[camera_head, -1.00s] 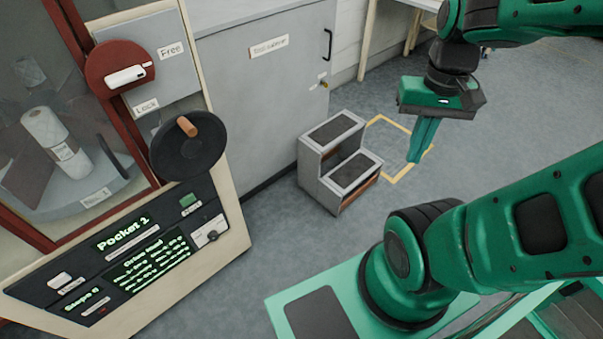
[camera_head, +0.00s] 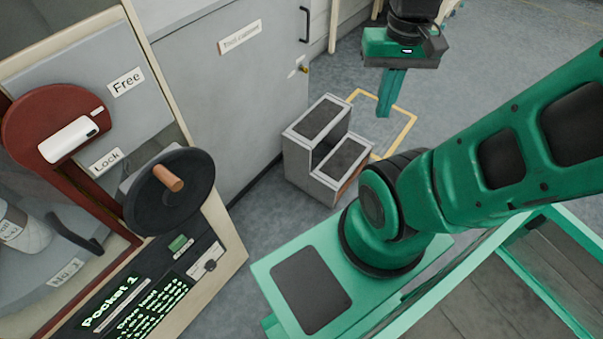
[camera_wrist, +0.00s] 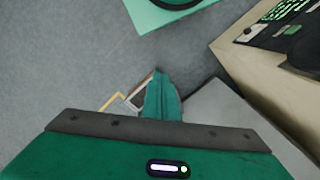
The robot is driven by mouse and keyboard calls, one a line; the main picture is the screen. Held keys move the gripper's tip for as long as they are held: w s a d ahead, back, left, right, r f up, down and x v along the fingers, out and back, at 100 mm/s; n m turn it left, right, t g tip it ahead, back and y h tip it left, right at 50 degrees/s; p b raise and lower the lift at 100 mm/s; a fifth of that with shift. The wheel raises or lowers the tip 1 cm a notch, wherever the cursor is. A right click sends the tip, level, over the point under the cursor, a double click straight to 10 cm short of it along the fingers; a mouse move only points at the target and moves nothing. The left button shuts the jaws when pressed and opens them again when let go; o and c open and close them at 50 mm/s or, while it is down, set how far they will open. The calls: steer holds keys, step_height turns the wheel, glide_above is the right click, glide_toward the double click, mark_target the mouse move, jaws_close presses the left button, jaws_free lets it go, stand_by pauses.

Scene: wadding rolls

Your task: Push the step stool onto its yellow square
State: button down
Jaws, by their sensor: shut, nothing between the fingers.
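The grey two-step step stool (camera_head: 317,140) with dark treads stands on the floor beside the grey tool cabinet, left of the yellow square. The yellow square (camera_head: 409,125) is a taped outline on the floor, just right of and behind the stool. Its near part is hidden by the stool and my arm. My gripper (camera_head: 385,112) is shut and empty, pointing down above the square, right of the stool and apart from it in the head view. In the wrist view my gripper (camera_wrist: 161,80) covers most of the stool; a small part of the stool (camera_wrist: 138,93) and a yellow strip show beside it.
The tool cabinet (camera_head: 235,95) with a black handle stands behind and left of the stool. A machine panel with a black handwheel (camera_head: 168,190) stands at the left. Open grey floor (camera_head: 480,85) lies right of and behind the square.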

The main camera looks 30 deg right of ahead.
steer(key=w+d+f+n+h, duration=0.1)
steer(key=w+d+f+n, duration=0.25)
steer(key=w, duration=0.65)
steer(key=w+d+f+n+h, duration=0.15)
steer(key=w+f+n, duration=0.3)
steer(key=w, duration=0.45)
steer(key=w+d+f+n, duration=0.1)
steer(key=w+f+n, duration=0.6)
steer(key=w+f, duration=0.8)
steer(key=w+a+f+n, duration=0.1)
steer(key=w+f+n, duration=0.15)
steer(key=f, duration=0.75)
steer(key=w+a+f+n, duration=0.1)
steer(key=f+n, duration=0.3)
steer(key=f, duration=0.5)
steer(key=s+a+f+n, duration=0.1)
steer(key=f+n, duration=0.1)
steer(key=f, duration=0.6)
steer(key=s+a+f+n+t, duration=0.1)
steer(key=a+f+n, duration=0.1)
steer(key=f, duration=0.6)
steer(key=s+a+f+n, duration=0.1)
steer(key=f+n, duration=0.2)
steer(key=f, duration=0.4)
steer(key=w+d+f, duration=0.2)
steer(key=d+f, duration=0.3)
steer(key=f, duration=0.5)
steer(key=shift+d+f, duration=0.2)
steer(key=shift+d, duration=0.1)
